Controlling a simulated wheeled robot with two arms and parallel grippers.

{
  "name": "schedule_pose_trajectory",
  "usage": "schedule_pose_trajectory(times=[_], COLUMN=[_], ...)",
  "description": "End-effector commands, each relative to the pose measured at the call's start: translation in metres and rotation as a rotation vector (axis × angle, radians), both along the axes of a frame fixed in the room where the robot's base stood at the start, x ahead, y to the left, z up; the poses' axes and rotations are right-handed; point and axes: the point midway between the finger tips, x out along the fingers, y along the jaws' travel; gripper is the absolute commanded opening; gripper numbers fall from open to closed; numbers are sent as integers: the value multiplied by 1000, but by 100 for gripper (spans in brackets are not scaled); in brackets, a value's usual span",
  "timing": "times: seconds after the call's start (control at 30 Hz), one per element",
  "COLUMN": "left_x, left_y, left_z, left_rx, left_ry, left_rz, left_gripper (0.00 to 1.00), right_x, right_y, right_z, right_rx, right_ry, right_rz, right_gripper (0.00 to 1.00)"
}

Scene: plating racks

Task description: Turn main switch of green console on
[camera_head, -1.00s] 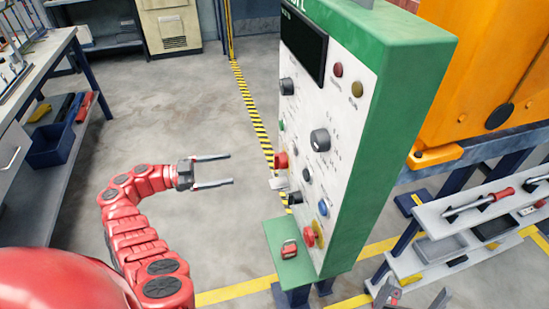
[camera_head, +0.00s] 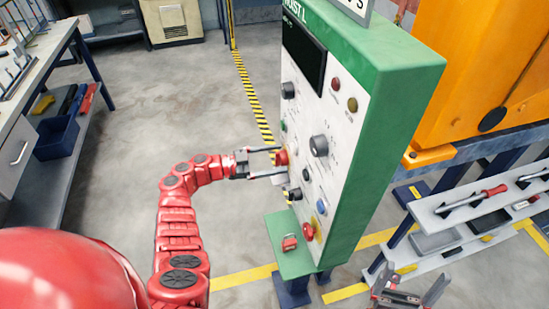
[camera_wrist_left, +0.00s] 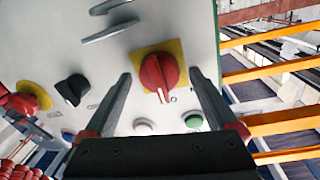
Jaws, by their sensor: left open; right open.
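The green console (camera_head: 405,110) stands upright with a pale panel facing left. On it a red rotary main switch (camera_head: 281,157) shows in the head view. In the left wrist view this switch (camera_wrist_left: 158,75) sits on a yellow plate, its white pointer downward near an O-like mark. My left gripper (camera_head: 277,158) is open at the switch. In the wrist view its fingers (camera_wrist_left: 161,78) lie on either side of the red knob; contact cannot be told. My right gripper (camera_head: 412,292) is open and empty at the bottom right, low beside the console.
Another red knob (camera_head: 308,231) on yellow, a black knob (camera_head: 319,146) and several buttons share the panel. A red padlock-like item (camera_head: 289,242) lies on the console's green ledge. A tool shelf (camera_head: 470,215) stands right, a workbench (camera_head: 50,75) left. The floor between is clear.

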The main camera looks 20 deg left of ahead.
Motion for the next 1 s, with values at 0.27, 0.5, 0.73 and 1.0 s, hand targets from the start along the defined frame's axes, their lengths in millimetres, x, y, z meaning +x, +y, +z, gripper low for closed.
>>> schedule_pose_trajectory(times=[0.27,0.5,0.73,1.0], left_x=[0,0,-1,-1], left_y=[0,0,0,1], left_z=[0,0,-1,-3], left_rx=[0,0,4,54], left_ry=[0,0,-5,-77], left_rz=[0,-1,-1,0], left_gripper=[63,20,7,7], right_x=[0,0,0,0], right_y=[0,0,0,0], right_z=[0,0,-1,-13], right_rx=[0,0,0,0], right_ry=[0,0,0,0], right_rz=[0,0,0,0], right_gripper=[100,100,100,100])
